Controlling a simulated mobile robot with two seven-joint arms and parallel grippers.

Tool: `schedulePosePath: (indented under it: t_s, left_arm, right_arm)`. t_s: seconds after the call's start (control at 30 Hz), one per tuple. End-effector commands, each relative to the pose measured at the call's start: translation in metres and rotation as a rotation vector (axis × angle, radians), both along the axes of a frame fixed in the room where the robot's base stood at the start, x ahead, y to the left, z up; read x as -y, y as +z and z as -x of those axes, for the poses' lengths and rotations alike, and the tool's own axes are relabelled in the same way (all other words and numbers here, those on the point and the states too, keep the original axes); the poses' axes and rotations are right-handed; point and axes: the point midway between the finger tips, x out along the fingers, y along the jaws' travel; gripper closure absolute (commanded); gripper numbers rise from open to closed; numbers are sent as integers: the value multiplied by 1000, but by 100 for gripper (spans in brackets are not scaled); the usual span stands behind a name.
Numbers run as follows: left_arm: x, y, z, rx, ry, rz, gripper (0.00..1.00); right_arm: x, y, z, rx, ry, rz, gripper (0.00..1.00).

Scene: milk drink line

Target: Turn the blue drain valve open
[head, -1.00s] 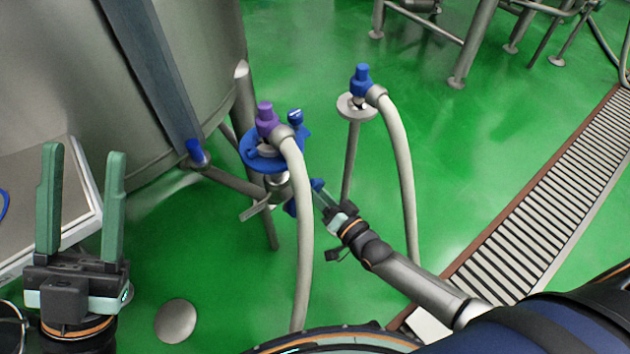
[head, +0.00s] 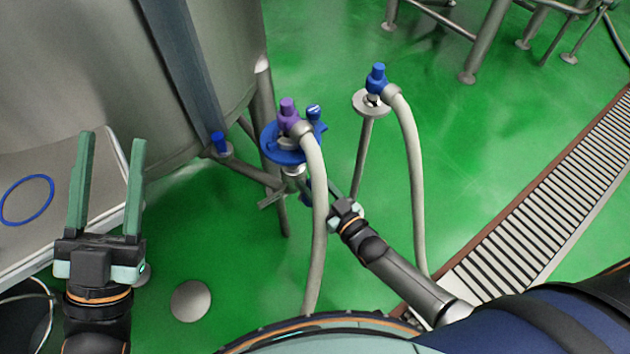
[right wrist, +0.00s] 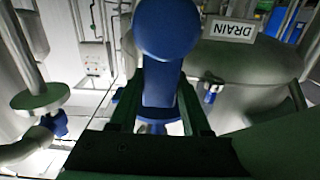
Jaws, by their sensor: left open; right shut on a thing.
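The blue drain valve handle (right wrist: 160,75) fills the middle of the right wrist view, with a round knob end towards the camera. It sits between the two green fingers of my right gripper (right wrist: 157,100), which is shut on it. In the head view my right gripper (head: 330,190) is low beside the tank outlet, under a blue round plate (head: 270,143). A hose partly hides the fingertips and the valve there. My left gripper (head: 112,140) is open and empty, fingers up, at the left.
A grey hose (head: 318,220) with a purple-capped coupling (head: 287,110) hangs close to my right gripper. A second hose (head: 412,170) is on a stand to the right. The tank (head: 190,90) is behind. A blue ring (head: 27,200) lies on a metal surface at left. Green floor is clear between.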

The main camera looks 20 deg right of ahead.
Motion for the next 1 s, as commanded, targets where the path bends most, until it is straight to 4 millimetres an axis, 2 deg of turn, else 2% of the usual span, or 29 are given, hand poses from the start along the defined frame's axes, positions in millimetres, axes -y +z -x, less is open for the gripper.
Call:
schedulePosePath:
  t_s: [0.63, 0.67, 0.9, 1.0]
  left_arm:
    - [0, -7, -5, -35, 5, 1, 50]
    - [0, -7, -5, -35, 5, 1, 50]
    - [0, -7, -5, -36, 5, 2, 50]
    - [0, -7, -5, -36, 5, 2, 50]
  right_arm:
    - [-1, -1, 1, 18, 2, 53, 100]
    - [-1, -1, 1, 18, 3, 53, 50]
    - [-1, 0, 1, 17, 1, 48, 23]
    - [-1, 0, 0, 17, 1, 47, 22]
